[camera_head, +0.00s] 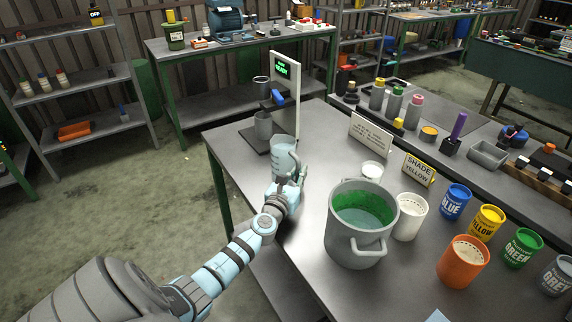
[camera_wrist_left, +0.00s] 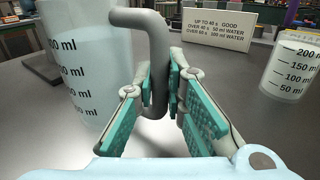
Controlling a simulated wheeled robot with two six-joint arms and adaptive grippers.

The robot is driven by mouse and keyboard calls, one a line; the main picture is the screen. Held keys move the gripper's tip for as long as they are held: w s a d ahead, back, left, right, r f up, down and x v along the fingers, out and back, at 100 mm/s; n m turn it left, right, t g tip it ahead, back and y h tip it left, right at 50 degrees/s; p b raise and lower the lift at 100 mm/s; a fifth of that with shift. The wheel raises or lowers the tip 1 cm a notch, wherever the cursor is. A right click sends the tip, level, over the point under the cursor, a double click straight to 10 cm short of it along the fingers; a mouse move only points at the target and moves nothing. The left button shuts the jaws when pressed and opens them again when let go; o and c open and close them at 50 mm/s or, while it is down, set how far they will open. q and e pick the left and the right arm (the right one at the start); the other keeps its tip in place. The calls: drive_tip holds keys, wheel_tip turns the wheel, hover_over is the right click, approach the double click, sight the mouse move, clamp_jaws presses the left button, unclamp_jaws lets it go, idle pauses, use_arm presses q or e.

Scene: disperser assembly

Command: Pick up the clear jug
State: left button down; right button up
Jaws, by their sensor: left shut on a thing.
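The clear jug (camera_head: 282,155) with grey measuring marks stands upright near the left edge of the table, just in front of the disperser's base. It also shows at the left of the left wrist view (camera_wrist_left: 82,75), with a grey handle (camera_wrist_left: 157,50) on its right side. My left gripper (camera_head: 291,181) is at the jug's near right side. In the left wrist view my left gripper (camera_wrist_left: 163,92) has its teal finger pads shut on the lower part of the handle. The jug's underside is hidden, so I cannot tell whether it touches the table. My right gripper is not in view.
The disperser (camera_head: 287,95) with its green screen stands behind the jug. A big grey pot (camera_head: 352,244) with green contents is to the right. A small clear measuring cup (camera_head: 372,171) and an instruction sign (camera_head: 371,137) stand farther back. Several paint cans fill the right.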

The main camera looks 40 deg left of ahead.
use_arm(q)
drive_tip(key=shift+r, duration=0.1)
idle(0.4)
drive_tip(key=shift+r+p, duration=0.4)
drive_tip(key=shift+p, duration=0.05)
wheel_tip(320, 180, up, 33)
drive_tip(key=p, duration=1.5)
drive_tip(key=shift+p, duration=0.35)
